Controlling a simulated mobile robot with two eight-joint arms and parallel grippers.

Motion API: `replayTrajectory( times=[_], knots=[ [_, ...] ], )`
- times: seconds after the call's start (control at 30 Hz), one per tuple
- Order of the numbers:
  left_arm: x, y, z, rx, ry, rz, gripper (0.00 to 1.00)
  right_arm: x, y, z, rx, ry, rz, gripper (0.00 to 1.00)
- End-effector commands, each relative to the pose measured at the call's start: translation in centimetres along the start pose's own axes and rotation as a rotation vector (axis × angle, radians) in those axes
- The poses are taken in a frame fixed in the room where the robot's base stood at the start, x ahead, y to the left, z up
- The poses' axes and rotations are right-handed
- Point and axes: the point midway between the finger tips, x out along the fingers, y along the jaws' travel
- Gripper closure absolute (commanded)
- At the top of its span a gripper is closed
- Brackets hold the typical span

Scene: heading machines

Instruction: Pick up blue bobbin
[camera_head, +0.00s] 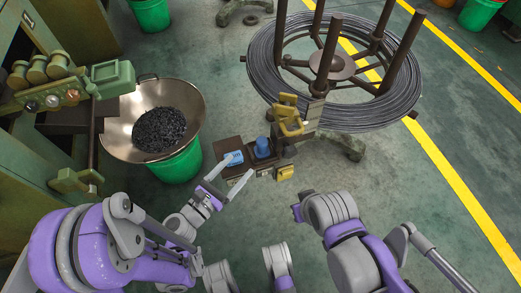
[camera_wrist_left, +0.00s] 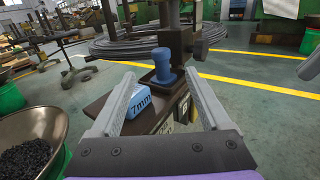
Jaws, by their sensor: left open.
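The blue bobbin (camera_head: 262,147) stands upright on a small dark stand (camera_head: 229,146), and shows straight ahead in the left wrist view (camera_wrist_left: 164,66). A blue block marked 7mm (camera_wrist_left: 127,114) lies on the stand to the left of the bobbin, partly behind a finger.
A metal bowl of dark pieces (camera_head: 198,105) sits on a green bucket (camera_head: 178,168) at left. A large wire coil on a rack (camera_head: 266,92) stands behind. Yellow parts (camera_head: 290,115) are close right of the bobbin. Green machinery (camera_head: 30,150) lines the left.

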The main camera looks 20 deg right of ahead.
Motion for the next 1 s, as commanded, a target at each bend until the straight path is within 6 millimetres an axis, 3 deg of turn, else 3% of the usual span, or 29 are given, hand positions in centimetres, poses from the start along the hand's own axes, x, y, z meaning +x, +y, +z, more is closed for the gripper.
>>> replayTrajectory(
  times=[0.3, 0.53, 0.8, 1.0],
  knots=[
    [4.5, -0.1, 0.0, -0.026, -0.014, 0.000, 0.20, -0.3, 0.0, -0.1, 0.000, 0.001, 0.000, 1.00],
    [6.3, -0.1, -0.1, -0.023, -0.013, 0.001, 0.20, -0.1, 0.0, 0.0, 0.000, 0.000, 0.000, 1.00],
    [10.2, -0.1, -0.3, -0.022, -0.012, 0.001, 0.20, 0.4, 0.0, 0.1, 0.000, -0.001, 0.000, 1.00],
    [10.8, -0.1, -0.2, -0.022, -0.012, 0.003, 0.20, 0.4, 0.0, 0.1, 0.000, -0.001, 0.000, 1.00]
  ],
)
